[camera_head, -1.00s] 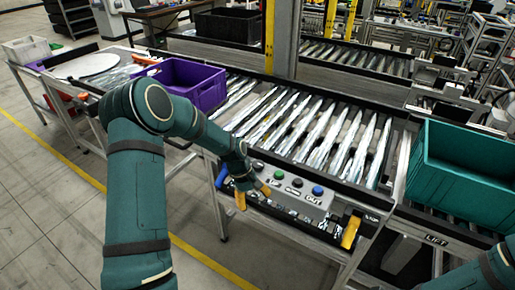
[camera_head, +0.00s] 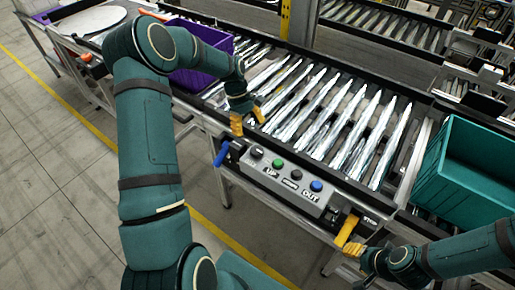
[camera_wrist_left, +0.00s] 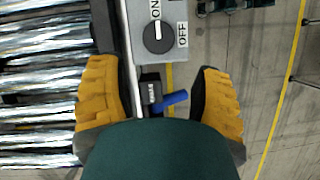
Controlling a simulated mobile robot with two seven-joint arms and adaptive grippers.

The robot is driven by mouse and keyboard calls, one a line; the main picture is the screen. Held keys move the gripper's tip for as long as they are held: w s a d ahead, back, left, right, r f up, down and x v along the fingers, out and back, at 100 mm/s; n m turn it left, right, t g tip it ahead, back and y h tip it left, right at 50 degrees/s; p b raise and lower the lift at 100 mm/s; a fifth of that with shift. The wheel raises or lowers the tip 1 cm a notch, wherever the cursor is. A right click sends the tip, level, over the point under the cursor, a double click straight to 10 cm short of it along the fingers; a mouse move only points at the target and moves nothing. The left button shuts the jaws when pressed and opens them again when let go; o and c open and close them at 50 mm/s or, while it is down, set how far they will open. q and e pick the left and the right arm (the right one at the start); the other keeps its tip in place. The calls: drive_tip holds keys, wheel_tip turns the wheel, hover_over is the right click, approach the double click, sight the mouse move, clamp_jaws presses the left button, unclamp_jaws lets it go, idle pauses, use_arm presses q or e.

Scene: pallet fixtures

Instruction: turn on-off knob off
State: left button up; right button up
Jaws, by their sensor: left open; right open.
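The on-off knob (camera_wrist_left: 158,38) is a round black dial on the grey control panel (camera_wrist_left: 178,12) in the left wrist view. Its white mark points at the ON label (camera_wrist_left: 155,9); the OFF label (camera_wrist_left: 182,34) is on its right. In the head view, the knob (camera_head: 256,153) is at the panel's left end. My left gripper (camera_head: 248,119) is open above and behind the knob, apart from it. Its yellow fingers show at both sides of the left wrist view (camera_wrist_left: 158,100), with nothing between the tips. My right gripper (camera_head: 350,240) is open near the panel's right end.
A blue handle (camera_head: 221,154) sticks out just left of the panel. The roller conveyor (camera_head: 320,120) lies behind it. A purple crate (camera_head: 200,75) stands at the back left and a teal crate (camera_head: 465,165) at the right. The floor in front is free.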

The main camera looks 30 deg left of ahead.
sight(256, 149)
use_arm(q)
drive_tip(key=x, duration=1)
drive_tip(key=c, duration=0.9)
